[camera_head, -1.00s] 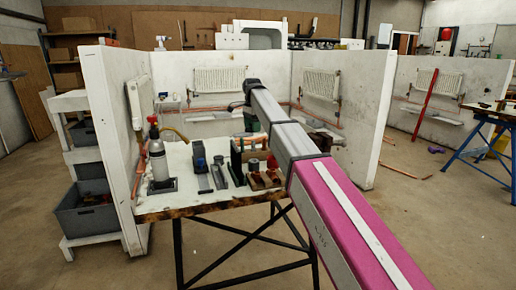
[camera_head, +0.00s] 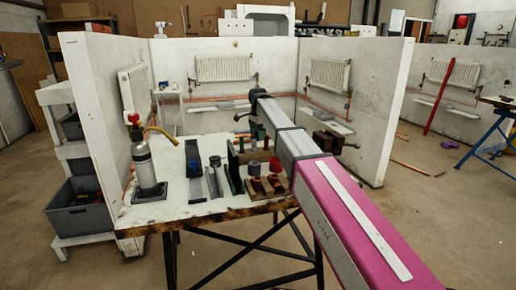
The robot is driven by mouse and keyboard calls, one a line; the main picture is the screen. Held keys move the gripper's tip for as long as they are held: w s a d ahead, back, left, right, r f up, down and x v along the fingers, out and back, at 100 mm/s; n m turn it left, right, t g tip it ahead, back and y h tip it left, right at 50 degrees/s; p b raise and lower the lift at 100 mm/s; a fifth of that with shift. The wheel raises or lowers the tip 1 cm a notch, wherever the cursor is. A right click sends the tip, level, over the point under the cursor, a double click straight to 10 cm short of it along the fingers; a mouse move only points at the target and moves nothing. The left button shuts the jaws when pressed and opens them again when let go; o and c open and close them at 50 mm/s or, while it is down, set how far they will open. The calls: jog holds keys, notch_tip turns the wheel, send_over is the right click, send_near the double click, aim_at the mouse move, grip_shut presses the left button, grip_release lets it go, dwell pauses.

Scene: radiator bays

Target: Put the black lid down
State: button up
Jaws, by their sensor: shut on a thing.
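My arm reaches from the lower right over the workbench (camera_head: 185,212). My gripper (camera_head: 250,116) is at its far end, small and mostly hidden behind the arm. It is shut on a small dark thing (camera_head: 240,117) that shows just left of the arm's end and seems to be the black lid. The shape is too small to make out clearly. The held thing appears to be above the far part of the bench, and its height cannot be told.
A grey gas bottle (camera_head: 143,165) with a brass torch stands at the bench's left. A blue-and-black block (camera_head: 193,155), grey bars (camera_head: 214,182), a dark cylinder (camera_head: 254,168) and copper-coloured pieces (camera_head: 268,184) crowd the middle. White bay walls (camera_head: 95,120) enclose the back and sides.

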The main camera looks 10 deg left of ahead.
jog(key=shift+f, duration=3.25)
jog(key=o, duration=0.6)
jog(key=shift+f, duration=0.1)
notch_tip(320, 180, up, 12)
jog(key=shift+f, duration=0.2)
jog(key=shift+r, duration=0.35)
jog(key=shift+s, duration=0.15)
